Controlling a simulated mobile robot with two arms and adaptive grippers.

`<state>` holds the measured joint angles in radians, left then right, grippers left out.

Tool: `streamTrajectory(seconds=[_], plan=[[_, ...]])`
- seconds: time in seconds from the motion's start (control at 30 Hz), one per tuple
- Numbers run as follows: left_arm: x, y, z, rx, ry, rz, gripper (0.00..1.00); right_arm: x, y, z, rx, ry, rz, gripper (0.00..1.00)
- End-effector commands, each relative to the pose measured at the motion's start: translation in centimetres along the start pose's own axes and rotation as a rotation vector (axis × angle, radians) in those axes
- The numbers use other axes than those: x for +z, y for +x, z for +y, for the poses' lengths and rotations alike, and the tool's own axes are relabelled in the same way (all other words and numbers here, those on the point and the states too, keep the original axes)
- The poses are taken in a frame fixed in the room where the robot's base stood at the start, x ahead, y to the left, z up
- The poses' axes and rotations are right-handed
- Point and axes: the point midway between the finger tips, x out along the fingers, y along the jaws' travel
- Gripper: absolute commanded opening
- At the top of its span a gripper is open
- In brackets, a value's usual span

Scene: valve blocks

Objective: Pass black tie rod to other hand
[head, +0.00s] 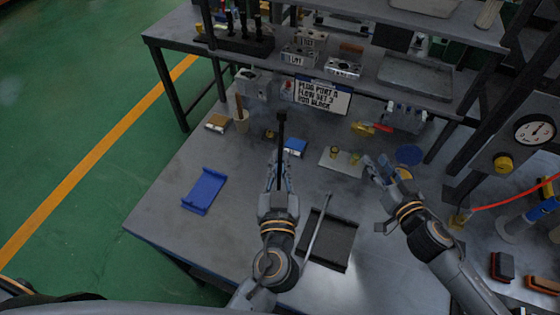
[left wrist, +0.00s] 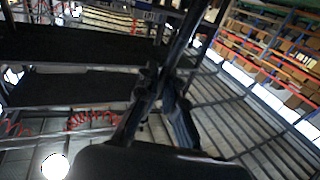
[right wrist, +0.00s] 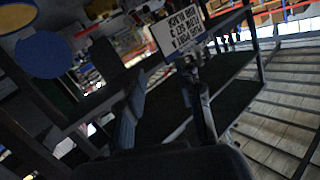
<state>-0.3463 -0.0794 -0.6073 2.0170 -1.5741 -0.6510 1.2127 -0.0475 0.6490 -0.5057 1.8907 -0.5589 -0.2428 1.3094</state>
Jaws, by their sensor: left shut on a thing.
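The black tie rod (head: 281,135) is a thin dark bar with a wider end at the top. My left gripper (head: 279,172) is shut on it, and the rod points away from me over the table. In the left wrist view the dark rod (left wrist: 184,38) runs up from between the fingers of the left gripper (left wrist: 164,88). My right gripper (head: 376,165) is at the right of the table, well apart from the rod. In the right wrist view the fingers of the right gripper (right wrist: 162,90) are spread with nothing between them.
A blue tray (head: 204,190) lies at the left. A sign (head: 322,97) stands at the back below a shelf (head: 365,75). A pale plate (head: 341,162) with small fittings is near my right gripper.

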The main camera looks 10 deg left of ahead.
Motion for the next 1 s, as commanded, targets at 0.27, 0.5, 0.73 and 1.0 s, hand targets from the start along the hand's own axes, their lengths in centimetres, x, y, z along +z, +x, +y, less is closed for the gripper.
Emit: streamTrajectory(seconds=[0.27, 0.5, 0.73, 1.0], plan=[[-0.1, 0.0, 0.0, 0.000, 0.000, 0.001, 0.00, 8.1, -4.8, -12.4, -0.345, -0.059, -0.061, 0.35], [-0.1, 0.0, 0.0, 0.000, 0.000, 0.001, 0.00, 13.6, -11.4, -22.4, -0.640, -0.078, -0.118, 0.35], [-0.1, 0.0, 0.0, 0.000, 0.000, 0.001, 0.00, 18.9, -19.6, -30.5, -0.893, -0.082, -0.196, 0.35], [-0.1, 0.0, 0.0, 0.000, 0.000, 0.001, 0.00, 31.1, -23.3, -27.6, -0.702, -0.171, -0.415, 0.35]])
